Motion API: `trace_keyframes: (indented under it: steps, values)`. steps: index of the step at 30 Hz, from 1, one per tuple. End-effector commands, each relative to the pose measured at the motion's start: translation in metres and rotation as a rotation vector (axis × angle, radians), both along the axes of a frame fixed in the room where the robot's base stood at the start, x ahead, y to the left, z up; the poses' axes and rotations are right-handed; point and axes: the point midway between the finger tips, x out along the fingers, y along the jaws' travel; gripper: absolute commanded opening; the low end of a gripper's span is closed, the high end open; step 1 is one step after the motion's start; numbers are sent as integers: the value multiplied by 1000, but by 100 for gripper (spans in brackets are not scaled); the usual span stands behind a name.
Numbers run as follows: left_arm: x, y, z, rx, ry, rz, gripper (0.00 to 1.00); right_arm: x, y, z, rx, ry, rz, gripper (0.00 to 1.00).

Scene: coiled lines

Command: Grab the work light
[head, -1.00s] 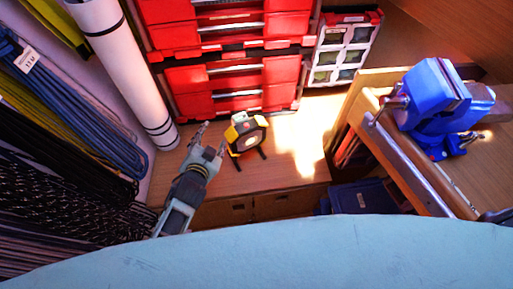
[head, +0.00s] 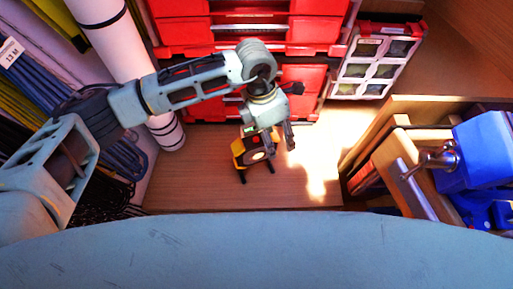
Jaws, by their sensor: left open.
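The gripper is open. One finger shows to the right of the lamp; the other is hard to make out against the lamp's top. The gripper covers part of the lamp's upper side, and I cannot tell whether they touch. My right gripper is out of view.
Red cases (head: 315,30) stand behind the lamp, with a clear-lidded organizer (head: 372,65) to their right. A white roll (head: 115,45) and hanging coiled lines (head: 30,80) are at left. A blue vise (head: 480,150) is at right. The sunlit surface right of the lamp is clear.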

Motion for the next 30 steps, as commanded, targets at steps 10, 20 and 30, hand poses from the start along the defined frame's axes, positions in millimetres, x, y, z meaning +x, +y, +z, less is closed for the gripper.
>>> trace_keyframes:
  steps: [10,20,30]
  values:
    - [31,51,-12,219,-120,-28,53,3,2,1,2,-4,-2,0]
    - [39,50,-52,216,-116,-27,53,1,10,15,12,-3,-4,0]
    - [40,50,-75,211,-120,-29,53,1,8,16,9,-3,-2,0]
